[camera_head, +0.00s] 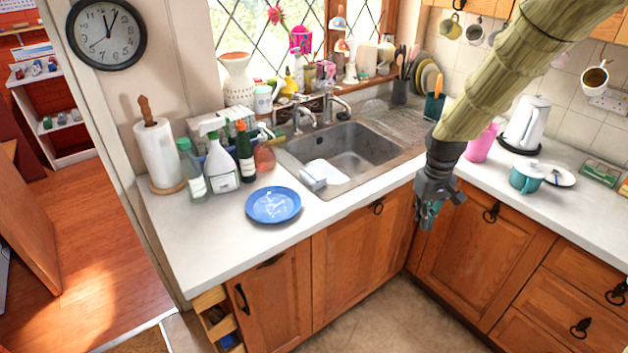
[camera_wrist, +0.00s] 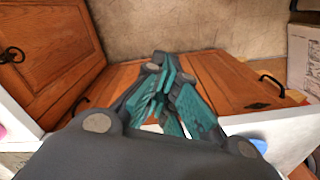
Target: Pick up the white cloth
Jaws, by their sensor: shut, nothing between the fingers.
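A white cloth (camera_head: 322,173) with a greyish-blue front part lies over the front edge of the sink (camera_head: 352,147), partly inside the basin. My gripper (camera_head: 427,216) hangs to the right of the cloth, in front of the cabinet doors and clear of it. It points downward. In the wrist view my gripper's teal-padded fingers (camera_wrist: 168,92) are together, with nothing held. I cannot make out the cloth in the wrist view.
A blue plate (camera_head: 273,205) lies on the worktop left of the sink. Several bottles (camera_head: 221,165) and a paper-towel roll (camera_head: 160,153) stand behind it. A pink cup (camera_head: 481,143), teal pot (camera_head: 527,177) and white kettle (camera_head: 527,122) stand at right. The front-left worktop is clear.

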